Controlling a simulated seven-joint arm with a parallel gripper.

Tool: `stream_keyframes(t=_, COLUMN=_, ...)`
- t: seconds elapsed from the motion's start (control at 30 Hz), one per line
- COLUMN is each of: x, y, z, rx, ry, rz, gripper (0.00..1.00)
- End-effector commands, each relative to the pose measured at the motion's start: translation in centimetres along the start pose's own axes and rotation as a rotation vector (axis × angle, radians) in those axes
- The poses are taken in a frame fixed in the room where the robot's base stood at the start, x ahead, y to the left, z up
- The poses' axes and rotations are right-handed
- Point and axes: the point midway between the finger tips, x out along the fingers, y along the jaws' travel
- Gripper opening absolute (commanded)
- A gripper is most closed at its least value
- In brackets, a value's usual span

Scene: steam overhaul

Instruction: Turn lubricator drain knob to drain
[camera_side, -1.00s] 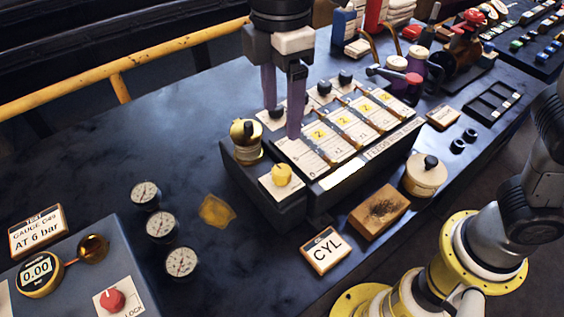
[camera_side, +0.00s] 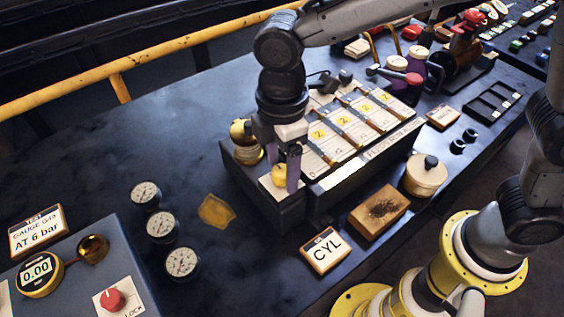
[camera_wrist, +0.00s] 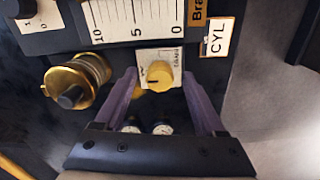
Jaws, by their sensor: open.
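The lubricator (camera_side: 345,145) is a long dark box with pale numbered feed panels on top. Its yellow drain knob (camera_side: 278,174) sits on a white plate at the near left end. In the wrist view the yellow knob (camera_wrist: 159,76) shows its pointer line toward the picture's left, and the plate's print is too small to read fully. My gripper (camera_side: 282,170) is open with its purple fingers low at the knob. In the wrist view the fingers (camera_wrist: 160,82) stand on either side of the knob, with gaps between. Contact cannot be told.
A brass-capped fitting (camera_side: 246,140) stands close behind the knob; it also shows in the wrist view (camera_wrist: 78,80). A CYL sign (camera_side: 325,250), a brown block (camera_side: 379,211) and a brass pot (camera_side: 425,175) lie in front. Several gauges (camera_side: 161,226) stand left. The bench between is mostly clear.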

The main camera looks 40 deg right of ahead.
Motion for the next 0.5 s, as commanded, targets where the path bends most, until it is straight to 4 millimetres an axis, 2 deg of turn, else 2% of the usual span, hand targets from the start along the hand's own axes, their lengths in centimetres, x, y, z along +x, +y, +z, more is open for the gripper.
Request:
stream_keyframes(t=0.13, x=0.0, y=0.0, z=0.0, rx=0.0, ry=0.0, rz=0.0, gripper=0.7)
stream_keyframes(t=0.5, x=-0.04, y=0.0, z=-0.01, rx=0.0, ry=0.0, rz=0.0, gripper=0.04)
